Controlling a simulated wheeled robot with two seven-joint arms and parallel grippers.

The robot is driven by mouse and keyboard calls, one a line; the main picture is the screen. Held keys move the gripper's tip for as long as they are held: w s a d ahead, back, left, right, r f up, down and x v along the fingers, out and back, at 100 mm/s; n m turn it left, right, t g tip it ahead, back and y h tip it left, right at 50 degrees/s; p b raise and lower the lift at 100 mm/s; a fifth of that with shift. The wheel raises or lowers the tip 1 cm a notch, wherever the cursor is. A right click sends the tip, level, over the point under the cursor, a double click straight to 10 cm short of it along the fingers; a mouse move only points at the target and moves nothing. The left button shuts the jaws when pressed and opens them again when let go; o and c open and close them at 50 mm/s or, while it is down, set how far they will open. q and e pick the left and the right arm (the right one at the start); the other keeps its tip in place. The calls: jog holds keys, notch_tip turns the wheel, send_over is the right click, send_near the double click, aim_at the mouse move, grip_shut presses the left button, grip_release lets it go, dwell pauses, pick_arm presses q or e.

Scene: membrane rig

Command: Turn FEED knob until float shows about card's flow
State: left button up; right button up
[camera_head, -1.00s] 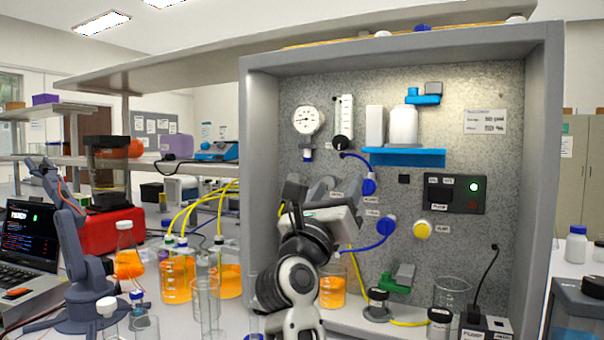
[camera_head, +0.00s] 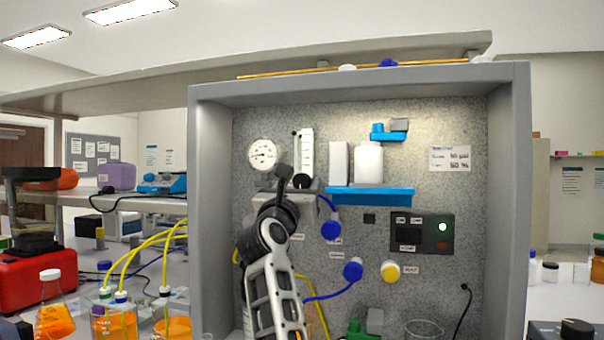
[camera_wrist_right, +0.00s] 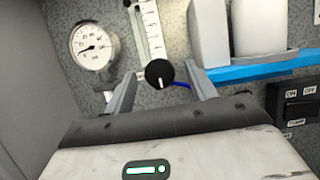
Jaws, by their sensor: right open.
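A clear flowmeter tube (camera_head: 307,153) with a scale stands on the speckled panel. A black knob (camera_head: 303,182) sits at its foot. In the right wrist view, the flowmeter (camera_wrist_right: 150,32) and the black knob (camera_wrist_right: 158,73) are ahead; the knob's white mark points down. My right gripper (camera_wrist_right: 159,72) is open, its fingers either side of the knob in that picture; contact cannot be told. In the head view my right arm rises to just below the knob. The float's height is too small to read. The card (camera_head: 450,158) is at upper right, its print blurred. My left gripper is out of view.
A round gauge (camera_head: 264,154) is left of the flowmeter. A blue shelf (camera_head: 370,196) with white canisters is right of it. Two blue knobs (camera_head: 331,230) (camera_head: 353,269) and a yellow knob (camera_head: 391,271) sit below. A switch box (camera_head: 422,233) shows a green light.

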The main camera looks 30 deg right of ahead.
aim_at(300, 184)
jog(key=x, duration=0.3)
jog(key=shift+w, duration=0.1)
jog(key=c, duration=1)
jog(key=shift+f, duration=0.1)
